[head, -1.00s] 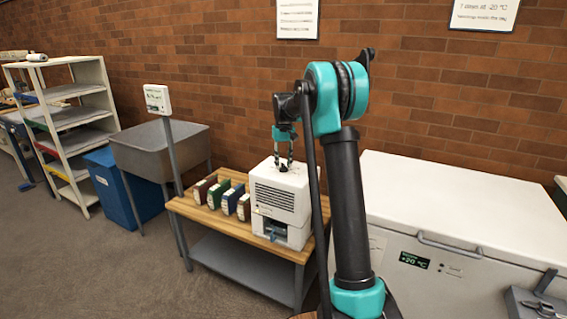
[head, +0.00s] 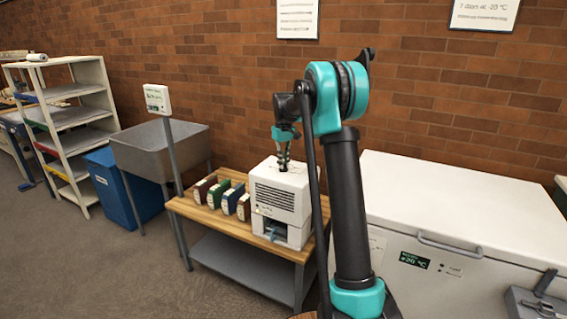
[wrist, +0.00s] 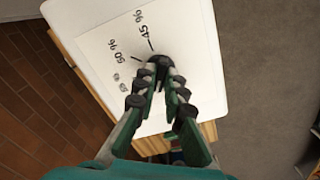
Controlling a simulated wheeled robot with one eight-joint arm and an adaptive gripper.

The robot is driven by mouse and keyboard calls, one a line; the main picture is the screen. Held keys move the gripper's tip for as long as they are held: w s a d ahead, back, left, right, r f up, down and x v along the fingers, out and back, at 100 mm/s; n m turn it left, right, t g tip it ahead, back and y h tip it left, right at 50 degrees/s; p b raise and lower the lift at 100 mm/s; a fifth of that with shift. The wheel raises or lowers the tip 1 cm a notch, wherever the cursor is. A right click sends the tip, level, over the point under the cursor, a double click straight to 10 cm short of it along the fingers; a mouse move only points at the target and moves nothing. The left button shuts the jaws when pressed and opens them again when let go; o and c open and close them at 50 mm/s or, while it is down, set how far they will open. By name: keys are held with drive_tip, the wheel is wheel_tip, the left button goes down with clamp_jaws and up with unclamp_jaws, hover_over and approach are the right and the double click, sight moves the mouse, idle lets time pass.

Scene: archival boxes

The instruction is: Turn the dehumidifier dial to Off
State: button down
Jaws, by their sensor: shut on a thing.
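The dehumidifier (head: 281,200) is a white box with a dark front grille, standing on a wooden-topped table. Its top panel (wrist: 95,45) fills the upper middle of the wrist view, with printed percentage marks around a dark round dial (wrist: 157,62). The marks 45 % and 50 % are legible; other marks are small or hidden behind the fingers. My gripper (wrist: 160,75) points down from above and is shut on the dial. In the head view my gripper (head: 284,166) is at the top of the dehumidifier. The dial's pointer direction cannot be made out.
Several archival boxes (head: 228,199) stand left of the dehumidifier on the table (head: 205,216). A grey sink (head: 160,150) and a post-mounted display (head: 158,99) are farther left. A white chest freezer (head: 470,210) stands to the right, and a brick wall is behind.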

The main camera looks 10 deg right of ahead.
drive_tip(key=n, duration=0.6)
drive_tip(key=shift+n, duration=0.4)
idle(0.3)
drive_tip(key=c, duration=1.6)
unclamp_jaws()
drive_tip(key=shift+r, duration=0.1)
wheel_tip(320, 180, up, 12)
